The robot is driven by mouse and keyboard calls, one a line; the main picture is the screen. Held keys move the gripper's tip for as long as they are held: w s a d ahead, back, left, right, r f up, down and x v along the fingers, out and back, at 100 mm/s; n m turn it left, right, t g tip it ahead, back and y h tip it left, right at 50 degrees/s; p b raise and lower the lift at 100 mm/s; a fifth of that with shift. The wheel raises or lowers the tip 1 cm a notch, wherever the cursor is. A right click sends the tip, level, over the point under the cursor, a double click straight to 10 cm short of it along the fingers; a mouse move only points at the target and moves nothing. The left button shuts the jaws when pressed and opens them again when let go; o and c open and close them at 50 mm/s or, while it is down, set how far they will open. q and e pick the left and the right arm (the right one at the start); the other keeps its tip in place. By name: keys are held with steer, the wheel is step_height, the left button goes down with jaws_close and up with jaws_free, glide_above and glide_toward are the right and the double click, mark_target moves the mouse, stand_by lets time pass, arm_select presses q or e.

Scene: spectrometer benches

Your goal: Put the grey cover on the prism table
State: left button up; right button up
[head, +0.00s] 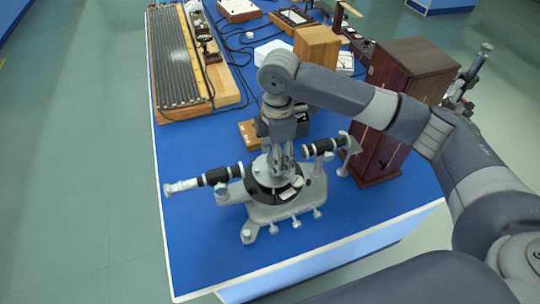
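The spectrometer (268,213) stands near the front of the blue bench, with a black telescope tube to the left and another black tube to the right. At its middle is a round black base with a light grey round top (262,178), where the prism table is. I cannot tell whether this grey part is the cover or the table itself. My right gripper (283,166) points down directly over it, fingers close to or touching it. The fingers and wrist hide part of the top, so their grip is unclear. My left gripper is out of view.
A dark wooden cabinet (405,75) stands to the right, under my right forearm. A long ribbed apparatus (172,62) lies at the back left. A light wooden box (317,46) and cables sit behind. The bench's front left (200,255) is clear.

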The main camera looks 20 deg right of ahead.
mark_target(271, 161)
steer(key=shift+w+a, duration=0.55)
steer(key=shift+w, duration=0.1)
step_height(271, 161, down, 3)
steer(key=shift+r+p, duration=0.1)
steer(key=shift+p, duration=0.6)
steer(key=shift+f, duration=0.45)
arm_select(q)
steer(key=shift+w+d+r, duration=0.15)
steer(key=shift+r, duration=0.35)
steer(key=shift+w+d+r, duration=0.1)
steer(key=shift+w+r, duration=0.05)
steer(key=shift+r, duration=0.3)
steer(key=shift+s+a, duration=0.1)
arm_select(e)
steer(key=shift+f, duration=0.1)
steer(key=o, duration=1)
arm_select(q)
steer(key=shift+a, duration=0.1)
